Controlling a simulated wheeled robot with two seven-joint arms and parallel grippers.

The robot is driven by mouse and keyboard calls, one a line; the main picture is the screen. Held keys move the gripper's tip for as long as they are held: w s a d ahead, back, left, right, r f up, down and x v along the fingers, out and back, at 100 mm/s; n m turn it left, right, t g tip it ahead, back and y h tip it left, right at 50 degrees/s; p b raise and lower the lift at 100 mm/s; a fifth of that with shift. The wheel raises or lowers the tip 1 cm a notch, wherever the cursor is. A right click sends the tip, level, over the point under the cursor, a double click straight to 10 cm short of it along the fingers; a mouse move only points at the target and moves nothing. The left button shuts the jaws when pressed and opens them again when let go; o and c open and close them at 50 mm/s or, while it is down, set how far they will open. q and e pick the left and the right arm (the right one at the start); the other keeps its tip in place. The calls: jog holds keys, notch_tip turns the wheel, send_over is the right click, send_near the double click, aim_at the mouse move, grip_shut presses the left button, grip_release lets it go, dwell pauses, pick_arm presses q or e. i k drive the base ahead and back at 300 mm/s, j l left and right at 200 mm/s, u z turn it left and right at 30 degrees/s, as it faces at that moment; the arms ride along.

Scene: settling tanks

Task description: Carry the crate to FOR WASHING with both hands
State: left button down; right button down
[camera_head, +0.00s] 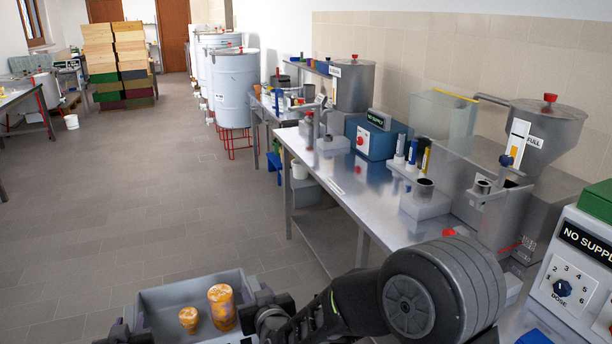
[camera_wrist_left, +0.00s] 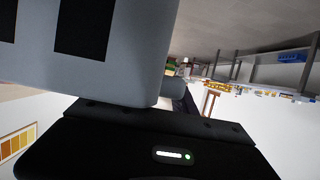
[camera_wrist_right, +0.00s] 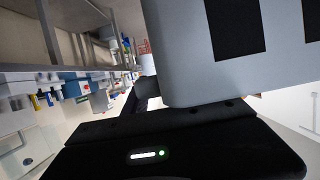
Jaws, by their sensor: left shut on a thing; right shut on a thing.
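The grey crate (camera_head: 178,293) is at the bottom of the head view, in front of me, its near part cut off by the frame. Two jars with orange and yellow contents stand in it, a taller one (camera_head: 221,308) and a smaller one (camera_head: 189,320). My left gripper (camera_head: 124,328) is shut on the crate's left side. My right gripper (camera_head: 268,305) is shut on its right side. The crate's slotted grey wall fills much of the left wrist view (camera_wrist_left: 125,55) and the right wrist view (camera_wrist_right: 195,60). No FOR WASHING sign is readable.
A steel bench (camera_head: 345,185) with equipment runs along the right. A blue NO SUPPLY box (camera_head: 376,137) stands on it. Large grey tanks (camera_head: 234,90) stand beyond. Stacked wooden and coloured boxes (camera_head: 117,65) are at the back left. The tiled floor (camera_head: 160,200) ahead is clear.

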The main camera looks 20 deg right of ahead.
aim_at(357, 182)
jog(key=i+l, duration=0.25)
jog(key=i, duration=0.15)
jog(key=i+l, duration=0.25)
jog(key=i, duration=0.2)
jog(key=i+l, duration=0.25)
jog(key=i, duration=2.5)
jog(key=z, duration=2.5)
